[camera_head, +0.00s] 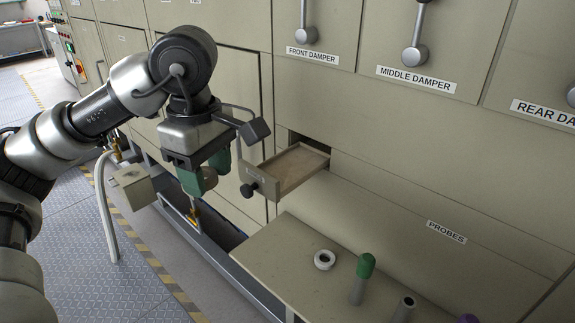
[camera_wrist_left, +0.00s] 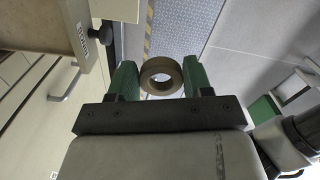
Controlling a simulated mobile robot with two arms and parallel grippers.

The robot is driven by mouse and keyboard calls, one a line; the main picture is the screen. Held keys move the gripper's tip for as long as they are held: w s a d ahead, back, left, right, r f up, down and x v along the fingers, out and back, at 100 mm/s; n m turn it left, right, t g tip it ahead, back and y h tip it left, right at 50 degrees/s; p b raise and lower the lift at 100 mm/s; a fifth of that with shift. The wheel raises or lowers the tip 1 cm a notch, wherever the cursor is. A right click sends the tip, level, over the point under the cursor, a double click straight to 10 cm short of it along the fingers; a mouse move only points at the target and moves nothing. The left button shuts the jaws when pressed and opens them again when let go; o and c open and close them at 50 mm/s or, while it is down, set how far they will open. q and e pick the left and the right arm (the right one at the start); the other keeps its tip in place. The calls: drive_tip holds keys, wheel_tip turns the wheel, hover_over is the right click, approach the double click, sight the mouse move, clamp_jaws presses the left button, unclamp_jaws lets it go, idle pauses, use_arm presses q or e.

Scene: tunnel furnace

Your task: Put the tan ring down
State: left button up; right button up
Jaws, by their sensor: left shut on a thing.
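The tan ring shows in the left wrist view (camera_wrist_left: 160,62), between the two green fingers of my left gripper (camera_wrist_left: 161,78). The fingers are shut on its sides and its hole faces the camera. In the head view my left gripper (camera_head: 204,177) hangs to the left of an open drawer, and the ring between its fingers is mostly hidden. The ring is held in the air, clear of the drawer and the shelf. My right gripper is not in view.
A small open drawer (camera_head: 262,180) with a dark knob sticks out of the furnace front; its tray looks empty. The shelf's left part is clear.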

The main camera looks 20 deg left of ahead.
use_arm(q)
drive_tip(key=p, duration=0.4)
approach(286, 175)
wheel_tip(286, 175, down, 3)
drive_tip(key=shift+s+r, duration=0.1)
drive_tip(key=shift+r, duration=0.1)
drive_tip(key=shift+a+f+p, duration=0.2)
drive_tip(key=shift+f+p, duration=0.15)
drive_tip(key=shift+f, duration=0.25)
wheel_tip(286, 175, down, 2)
drive_tip(key=shift+s+d+f+p, duration=0.1)
drive_tip(key=shift+f+p, duration=0.1)
drive_tip(key=shift+p, duration=0.25)
drive_tip(key=shift+w+f+p, duration=0.2)
drive_tip(key=shift+f+p, duration=0.05)
drive_tip(key=shift+p, duration=0.1)
drive_tip(key=shift+w+f, duration=0.1)
drive_tip(key=shift+f, duration=0.1)
drive_tip(key=shift+f, duration=0.1)
